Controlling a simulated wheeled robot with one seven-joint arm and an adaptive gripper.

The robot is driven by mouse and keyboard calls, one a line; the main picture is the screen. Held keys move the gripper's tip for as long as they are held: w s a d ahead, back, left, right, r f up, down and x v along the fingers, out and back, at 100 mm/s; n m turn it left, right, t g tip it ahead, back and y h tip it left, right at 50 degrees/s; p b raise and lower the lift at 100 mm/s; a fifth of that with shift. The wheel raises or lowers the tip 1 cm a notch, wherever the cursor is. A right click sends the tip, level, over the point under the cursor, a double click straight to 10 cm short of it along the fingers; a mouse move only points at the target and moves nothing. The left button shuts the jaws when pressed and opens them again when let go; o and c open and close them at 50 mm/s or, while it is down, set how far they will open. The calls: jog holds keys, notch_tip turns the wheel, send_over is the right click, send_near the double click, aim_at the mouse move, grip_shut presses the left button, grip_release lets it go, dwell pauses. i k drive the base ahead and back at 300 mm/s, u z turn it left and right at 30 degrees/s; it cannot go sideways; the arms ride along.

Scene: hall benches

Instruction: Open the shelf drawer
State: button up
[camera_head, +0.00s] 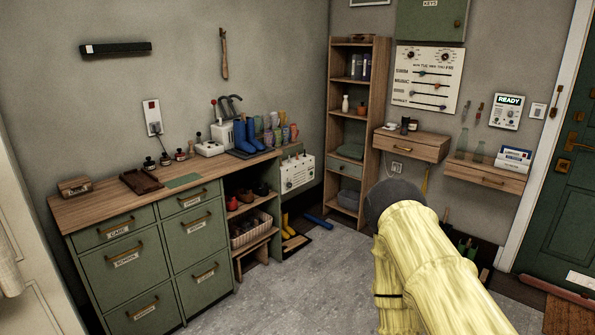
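A tall narrow wooden shelf unit (330,115) stands in the back corner. A grey-green drawer (343,169) with a small knob sits in its lower part and looks shut. Two wooden wall shelves on the right also have drawer fronts: the left wall shelf (420,150) and the lower right wall shelf (470,174). Both look shut. My yellow arm, with a dark rounded part at its far end, rises from the bottom right in front of the shelf area. No gripper fingers show. The arm covers part of the floor and wall below the shelves.
A green cabinet (122,258) with labelled drawers and a wooden counter (100,208) stands on the left. Blue boots (243,137) and cups stand on the counter. A green door (572,185) is at right. The grey floor (290,285) between cabinet and arm is mostly clear.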

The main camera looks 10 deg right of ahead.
aim_at(429, 154)
jog(key=z, duration=0.15)
jog(key=i, duration=2.25)
jog(key=z, duration=0.3)
jog(key=i, duration=2.1)
jog(key=z, duration=0.1)
